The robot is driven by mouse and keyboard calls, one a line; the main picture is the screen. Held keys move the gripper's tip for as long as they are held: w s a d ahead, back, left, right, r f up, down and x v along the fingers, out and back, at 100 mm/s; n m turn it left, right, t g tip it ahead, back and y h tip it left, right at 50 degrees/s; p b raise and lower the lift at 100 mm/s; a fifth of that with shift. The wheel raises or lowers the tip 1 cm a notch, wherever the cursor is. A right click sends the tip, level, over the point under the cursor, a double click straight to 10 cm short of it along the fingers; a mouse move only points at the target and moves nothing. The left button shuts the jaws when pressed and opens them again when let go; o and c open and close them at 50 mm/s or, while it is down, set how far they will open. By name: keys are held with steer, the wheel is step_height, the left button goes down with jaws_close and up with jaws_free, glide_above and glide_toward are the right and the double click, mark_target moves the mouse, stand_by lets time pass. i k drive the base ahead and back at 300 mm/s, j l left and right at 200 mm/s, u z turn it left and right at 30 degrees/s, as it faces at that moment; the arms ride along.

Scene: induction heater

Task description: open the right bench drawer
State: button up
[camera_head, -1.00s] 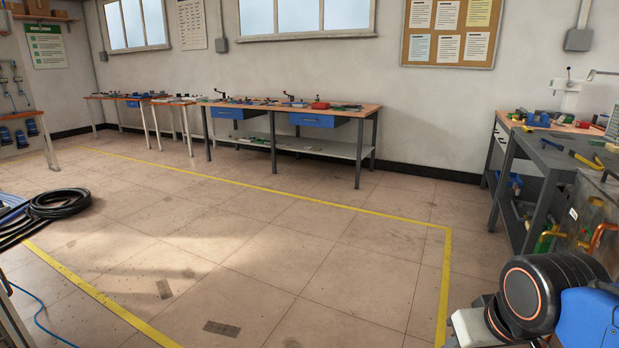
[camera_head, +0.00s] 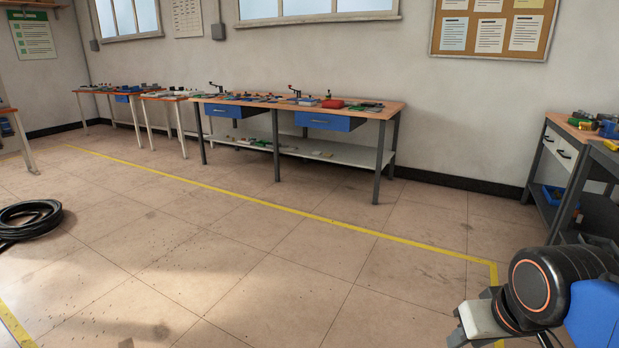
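The workbench (camera_head: 388,108) with a wooden top and grey legs stands against the back wall. Its right drawer (camera_head: 322,123) is blue, with a small dark handle on its front, and looks closed. Its left drawer (camera_head: 229,111) is also blue and looks closed. Part of my arm, with a black joint, an orange ring and a blue link, shows at the lower right. The gripper's fingers do not show. My arm is far from the bench, with open floor between.
A yellow floor line (camera_head: 350,232) crosses the floor in front of the bench. A coiled black hose (camera_head: 28,222) lies at the left. Another workbench (camera_head: 548,165) stands at the right wall. The tiled floor between is clear.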

mark_target(308, 119)
steer(key=i, duration=3.85)
steer(key=i+u, duration=0.1)
steer(key=i, duration=0.65)
steer(key=i+l+u, duration=0.15)
steer(key=i, duration=0.6)
